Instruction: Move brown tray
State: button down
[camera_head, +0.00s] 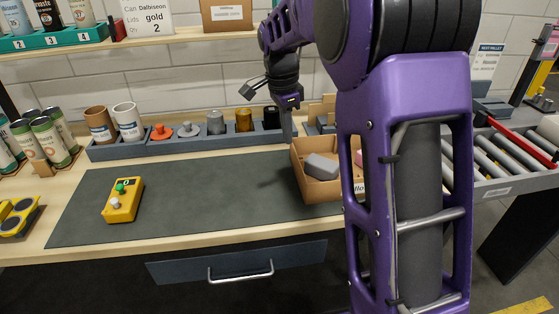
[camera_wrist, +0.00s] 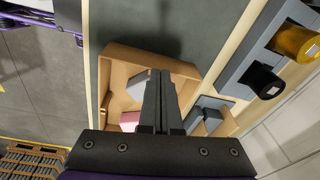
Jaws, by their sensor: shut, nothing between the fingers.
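The brown tray (camera_head: 322,190) is an open box on the right part of the worktop, partly hidden behind my arm. It holds a grey block (camera_head: 322,166) and a pink block (camera_head: 359,158). My gripper (camera_head: 288,138) points down at the tray's back left corner. In the wrist view the tray (camera_wrist: 150,56) lies below my gripper (camera_wrist: 160,76), whose shut fingers overlap its interior. The fingers hold nothing. I cannot tell whether they touch the tray wall.
A dark mat (camera_head: 215,185) with a yellow button box (camera_head: 123,200) lies left of the tray. A blue-grey rack (camera_head: 185,142) with cans and coloured parts stands behind. A roller conveyor (camera_head: 510,155) is at the right. The middle of the mat is clear.

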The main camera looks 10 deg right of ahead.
jog(key=a+f, duration=0.1)
jog(key=f, duration=0.2)
jog(key=f+m+b, duration=0.1)
jog(key=f, duration=0.3)
jog(key=a+f+m+y, duration=0.1)
jog(key=f, duration=0.3)
jog(key=shift+s+a+g+b, duration=0.25)
jog(key=shift+a+g+b, duration=0.05)
jog(key=shift+g+b, duration=0.1)
jog(key=d, duration=0.3)
jog(key=shift+d+f, duration=0.1)
jog(key=shift+f, duration=0.1)
jog(key=shift+d, duration=0.4)
